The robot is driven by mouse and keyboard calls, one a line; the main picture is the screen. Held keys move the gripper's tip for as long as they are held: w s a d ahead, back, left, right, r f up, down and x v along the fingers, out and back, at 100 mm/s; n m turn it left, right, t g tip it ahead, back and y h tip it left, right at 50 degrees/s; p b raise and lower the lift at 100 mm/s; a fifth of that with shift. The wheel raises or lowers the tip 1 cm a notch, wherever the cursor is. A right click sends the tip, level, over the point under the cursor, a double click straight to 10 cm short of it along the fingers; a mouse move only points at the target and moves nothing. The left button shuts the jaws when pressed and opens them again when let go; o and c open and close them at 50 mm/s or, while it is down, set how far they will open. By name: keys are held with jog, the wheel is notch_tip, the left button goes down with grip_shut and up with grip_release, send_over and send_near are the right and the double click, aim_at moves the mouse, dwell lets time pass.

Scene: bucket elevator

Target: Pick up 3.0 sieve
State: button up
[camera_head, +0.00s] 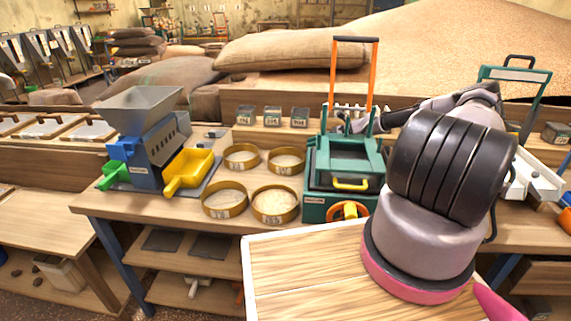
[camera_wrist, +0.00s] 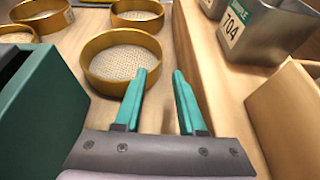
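Several round brass-rimmed sieves stand on the bench in the head view: back left (camera_head: 242,157), back right (camera_head: 286,161), front left (camera_head: 225,200) and front right (camera_head: 275,204). Small rim labels face forward, too blurred to read which is 3.0. In the wrist view, the nearest sieve (camera_wrist: 121,60) lies just ahead and left of my gripper (camera_wrist: 160,71). My gripper's teal fingers are open with nothing between them. The left fingertip overlaps the sieve's near right rim in the picture; contact cannot be told. In the head view, my arm hides part of the bench's right side.
A green machine (camera_head: 343,160) with a tall orange handle stands right of the sieves, close to my gripper's left. Metal tins (camera_head: 272,116) sit on the ledge behind; one tin (camera_wrist: 265,30) reads 704. A grey hopper mill (camera_head: 145,140) with a yellow scoop (camera_head: 188,172) stands left.

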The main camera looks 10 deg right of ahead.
aim_at(286, 161)
jog(key=x, duration=0.9)
jog(key=shift+w+a+f, duration=0.1)
jog(key=shift+a, duration=0.05)
grip_shut()
jog(key=shift+f, duration=0.1)
dwell(1.0)
